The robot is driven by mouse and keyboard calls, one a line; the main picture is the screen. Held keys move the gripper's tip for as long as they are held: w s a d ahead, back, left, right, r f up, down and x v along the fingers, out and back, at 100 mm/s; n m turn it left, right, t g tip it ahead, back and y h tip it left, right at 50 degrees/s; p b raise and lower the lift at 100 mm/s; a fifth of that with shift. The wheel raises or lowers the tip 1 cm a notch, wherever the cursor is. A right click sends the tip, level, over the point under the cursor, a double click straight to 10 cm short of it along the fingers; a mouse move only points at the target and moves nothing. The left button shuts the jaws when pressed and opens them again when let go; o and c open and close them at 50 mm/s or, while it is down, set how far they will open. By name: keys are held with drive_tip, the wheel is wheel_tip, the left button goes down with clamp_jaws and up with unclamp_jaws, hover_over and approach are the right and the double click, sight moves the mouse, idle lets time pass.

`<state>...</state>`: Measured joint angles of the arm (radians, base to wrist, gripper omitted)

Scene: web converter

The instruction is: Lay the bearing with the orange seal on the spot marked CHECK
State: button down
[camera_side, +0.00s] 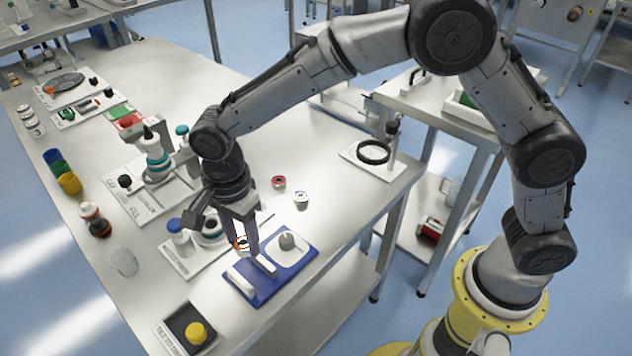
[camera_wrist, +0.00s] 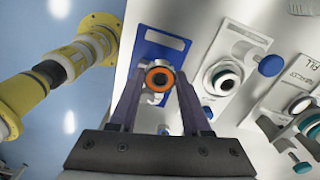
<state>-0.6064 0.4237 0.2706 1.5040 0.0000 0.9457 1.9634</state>
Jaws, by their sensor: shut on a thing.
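The bearing with the orange seal (camera_wrist: 159,79) is between the two fingers of my gripper (camera_wrist: 161,84). In the side view the bearing (camera_side: 242,243) shows as a small orange-rimmed ring at the fingertips. My gripper (camera_side: 246,246) is shut on it, pointing down over the left part of a blue board (camera_side: 270,285). The board also shows behind the bearing in the wrist view (camera_wrist: 176,47). It carries a white pad with a grey dome and white bars. I cannot make out the word CHECK in either view.
A red-rimmed ring (camera_side: 279,182) and a pale ring part (camera_side: 301,200) lie behind the board. A white fixture with a blue-capped post (camera_side: 180,238) stands close at left. A magnifier stand (camera_side: 373,152) is at right.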

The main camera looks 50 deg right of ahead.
drive_tip(key=shift+w+r, duration=0.2)
drive_tip(key=w+d+m, duration=0.3)
drive_tip(key=w+d, duration=0.1)
drive_tip(key=d, duration=0.7)
drive_tip(key=w+d+m, duration=0.3)
drive_tip(key=d+m, duration=0.1)
drive_tip(key=d, duration=0.7)
drive_tip(key=w+d+m, duration=0.3)
drive_tip(key=w+d, duration=0.1)
drive_tip(key=d, duration=0.7)
drive_tip(key=s+d+m, duration=0.3)
drive_tip(key=d, duration=1.1)
drive_tip(key=f, duration=1)
drive_tip(key=shift+s+a+f, duration=0.1)
drive_tip(key=shift+a+f, duration=0.1)
drive_tip(key=shift+c, duration=1.8)
unclamp_jaws()
drive_tip(key=shift+f, duration=0.15)
